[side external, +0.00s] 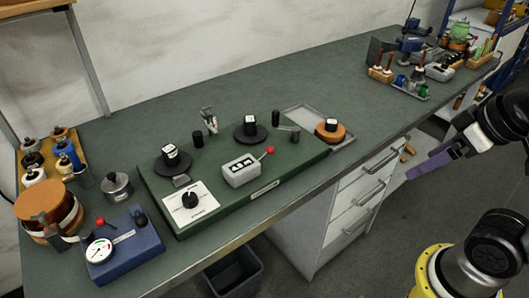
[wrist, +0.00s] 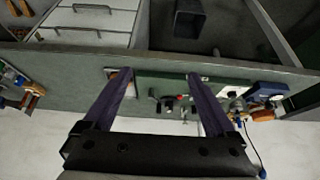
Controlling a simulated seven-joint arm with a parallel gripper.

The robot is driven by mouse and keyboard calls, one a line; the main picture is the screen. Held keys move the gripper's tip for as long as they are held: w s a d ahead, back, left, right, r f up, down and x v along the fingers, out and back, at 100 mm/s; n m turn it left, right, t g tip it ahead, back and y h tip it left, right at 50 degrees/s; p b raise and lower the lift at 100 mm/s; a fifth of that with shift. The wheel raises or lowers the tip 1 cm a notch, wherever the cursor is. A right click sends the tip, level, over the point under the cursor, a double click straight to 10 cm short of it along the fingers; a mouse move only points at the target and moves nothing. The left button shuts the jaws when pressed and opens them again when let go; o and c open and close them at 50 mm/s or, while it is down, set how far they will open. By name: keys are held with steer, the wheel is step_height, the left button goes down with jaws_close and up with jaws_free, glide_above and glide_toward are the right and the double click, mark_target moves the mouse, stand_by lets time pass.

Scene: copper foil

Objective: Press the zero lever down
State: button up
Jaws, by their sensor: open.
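Two levers with red knobs show in the side view. One red-knobbed lever (side external: 267,152) rises at a slant from a grey lettered box (side external: 241,170) on a green board (side external: 290,162). The other red knob (side external: 100,222) is on a blue box (side external: 125,247) with a white dial (side external: 99,251) at the front left. I cannot read which is marked zero. My gripper (side external: 416,172) is at the right, off the bench's front edge, far from both and touching nothing. In the wrist view its two purple fingers (wrist: 159,75) are apart and empty.
The green board carries black spools, knobs and a white dial plate (side external: 187,208). An orange-based black knob (side external: 329,130) sits on a tray at its right end. Drawers (side external: 365,190) are below the bench. Tools crowd the far right. The bench back is clear.

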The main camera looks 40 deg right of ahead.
jaws_close()
stand_by(1.4)
